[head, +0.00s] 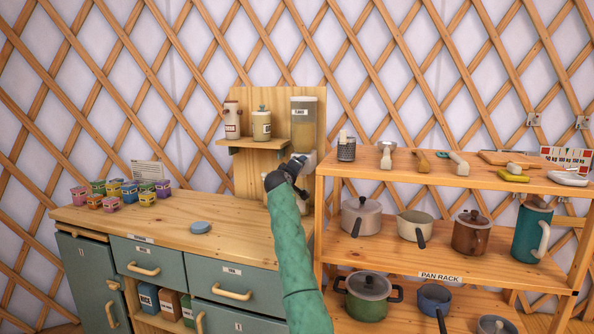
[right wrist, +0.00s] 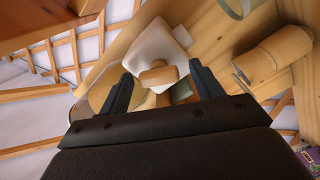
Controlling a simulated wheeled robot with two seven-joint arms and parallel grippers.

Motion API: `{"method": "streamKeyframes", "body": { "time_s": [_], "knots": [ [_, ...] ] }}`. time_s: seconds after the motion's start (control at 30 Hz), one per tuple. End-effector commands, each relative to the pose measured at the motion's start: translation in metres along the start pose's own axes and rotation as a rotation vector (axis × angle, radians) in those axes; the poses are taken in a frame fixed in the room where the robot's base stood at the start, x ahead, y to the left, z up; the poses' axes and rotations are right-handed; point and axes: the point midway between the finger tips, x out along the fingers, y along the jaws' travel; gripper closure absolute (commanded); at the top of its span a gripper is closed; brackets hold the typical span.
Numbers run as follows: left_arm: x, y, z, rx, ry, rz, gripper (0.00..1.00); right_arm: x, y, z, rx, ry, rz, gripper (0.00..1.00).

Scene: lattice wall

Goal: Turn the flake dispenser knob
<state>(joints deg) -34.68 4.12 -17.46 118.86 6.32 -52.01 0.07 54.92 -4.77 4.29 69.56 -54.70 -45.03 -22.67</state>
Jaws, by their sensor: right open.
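The flake dispenser (head: 304,120) is a clear container with a white label, mounted on a wooden backboard. Its pale lower part (right wrist: 152,48) fills the middle of the right wrist view. The wooden knob (right wrist: 158,75) shows in the right wrist view between the two fingers. My right gripper (right wrist: 161,69) is open, with one dark finger on each side of the knob and a visible gap to both. In the head view my right gripper (head: 294,166) is in front of the dispenser's lower part and hides the knob. My left gripper is not in view.
A small shelf (head: 254,144) with two jars stands left of the dispenser. The pan rack (head: 440,183) with pots and utensils stands close on the right. The counter (head: 160,228) holds several small colored cups (head: 110,204) and a grey-blue disc (head: 200,227); its middle is mostly clear.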

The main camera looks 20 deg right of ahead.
Motion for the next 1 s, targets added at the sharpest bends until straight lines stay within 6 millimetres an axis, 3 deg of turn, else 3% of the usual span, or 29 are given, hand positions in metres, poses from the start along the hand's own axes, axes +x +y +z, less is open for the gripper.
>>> {"method": "streamKeyframes", "body": {
  "time_s": [0.27,0.6,1.0],
  "knots": [
    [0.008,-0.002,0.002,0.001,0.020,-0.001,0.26,-0.028,-0.002,0.001,0.001,0.000,0.000,0.35],
    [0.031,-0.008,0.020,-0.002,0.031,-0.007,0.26,-0.072,-0.002,0.001,0.000,-0.001,-0.001,0.35],
    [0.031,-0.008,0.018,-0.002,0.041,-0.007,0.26,-0.078,-0.001,0.001,0.000,-0.001,-0.001,0.35]
  ]
}}
